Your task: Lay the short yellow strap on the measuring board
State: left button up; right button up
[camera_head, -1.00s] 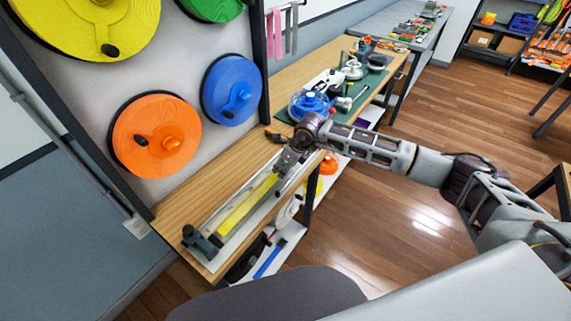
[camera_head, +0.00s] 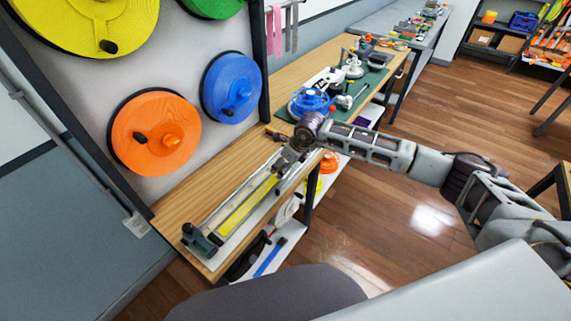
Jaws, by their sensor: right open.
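The short yellow strap (camera_head: 247,206) lies lengthwise along the pale measuring board (camera_head: 231,199) on the wooden bench. My right gripper (camera_head: 280,168) is open at the far end of the strap, low over the board. The fingers are small here, and I cannot tell whether they touch the strap. The far end of the strap is partly hidden by the gripper. My left gripper is not in view.
A dark clamp-like block (camera_head: 199,240) stands at the near end of the board. Orange (camera_head: 155,133) and blue (camera_head: 231,89) reels hang on the wall panel. A green mat (camera_head: 358,98) with tools lies farther along the bench (camera_head: 180,205). A lower shelf holds more items.

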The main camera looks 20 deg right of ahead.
jog(key=shift+r, duration=0.15)
jog(key=v, duration=1.1)
jog(key=shift+s+r, duration=0.25)
jog(key=shift+r, duration=0.05)
jog(key=shift+d, duration=0.15)
dwell(0.5)
